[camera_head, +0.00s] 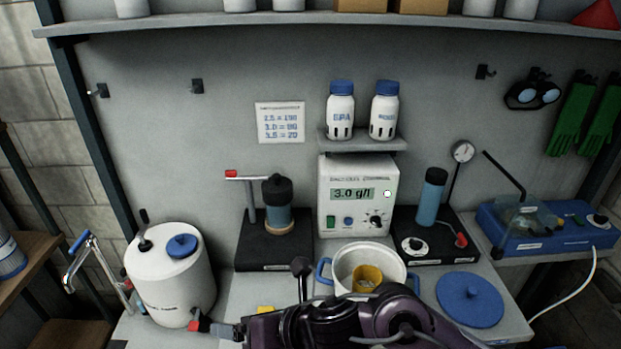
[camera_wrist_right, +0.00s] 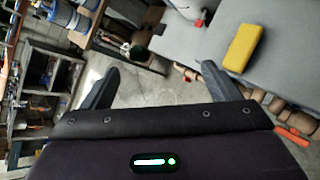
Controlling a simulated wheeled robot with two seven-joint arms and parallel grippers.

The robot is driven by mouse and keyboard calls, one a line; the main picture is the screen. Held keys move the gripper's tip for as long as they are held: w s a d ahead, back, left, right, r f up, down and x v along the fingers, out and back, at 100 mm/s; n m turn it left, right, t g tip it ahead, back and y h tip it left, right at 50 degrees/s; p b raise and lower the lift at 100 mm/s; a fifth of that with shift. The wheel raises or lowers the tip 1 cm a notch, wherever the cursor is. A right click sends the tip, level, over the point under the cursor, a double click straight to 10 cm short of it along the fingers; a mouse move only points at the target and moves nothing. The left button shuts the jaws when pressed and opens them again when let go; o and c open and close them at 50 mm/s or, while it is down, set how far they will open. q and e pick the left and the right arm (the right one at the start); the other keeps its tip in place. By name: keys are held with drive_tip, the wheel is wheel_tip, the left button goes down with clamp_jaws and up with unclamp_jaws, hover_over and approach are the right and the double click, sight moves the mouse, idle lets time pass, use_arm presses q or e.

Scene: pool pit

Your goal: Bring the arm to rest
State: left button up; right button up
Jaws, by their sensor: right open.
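My right arm crosses the bottom of the head view, with its gripper (camera_head: 222,331) pointing left, close to the red tap of the white tank in the picture; I cannot tell whether they touch. In the right wrist view the two dark fingers of this gripper (camera_wrist_right: 160,68) stand wide apart with nothing between them. Beyond them are the floor and a bench edge. My left gripper is in neither view.
The white tank (camera_head: 165,285) stands at the bench's left. A white pot (camera_head: 345,255) with a yellow cup (camera_head: 367,278) sits behind my arm. A blue lid (camera_head: 469,299) lies right. A yellow block (camera_wrist_right: 243,47) lies on the grey bench (camera_wrist_right: 200,30).

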drive_tip(key=w+d+m+t+h, duration=0.1)
drive_tip(key=d+m+t+h, duration=0.15)
drive_tip(key=d+m, duration=0.65)
drive_tip(key=w+d+m+t+h, duration=0.1)
drive_tip(key=d+m+t+h, duration=0.2)
drive_tip(key=m, duration=1.1)
drive_tip(key=s+d+f+m+g+h, duration=0.2)
drive_tip(key=s+d+f+m+g, duration=0.3)
drive_tip(key=d+m, duration=0.35)
drive_tip(key=s+d+f+m+g+h, duration=0.2)
drive_tip(key=s+d+f+m, duration=0.4)
drive_tip(key=s+d+m, duration=0.3)
wheel_tip(320, 180, down, 30)
drive_tip(key=w+n+g+b, duration=0.1)
drive_tip(key=n+b, duration=0.1)
drive_tip(key=b, duration=0.1)
drive_tip(key=s+d+f+b, duration=0.1)
drive_tip(key=s+d+f, duration=0.1)
drive_tip(key=s+f, duration=0.8)
drive_tip(key=s+d+f+g+b, duration=0.1)
drive_tip(key=s+f, duration=0.9)
drive_tip(key=f, duration=0.3)
drive_tip(key=shift+s+d, duration=0.3)
drive_tip(key=shift+d, duration=0.1)
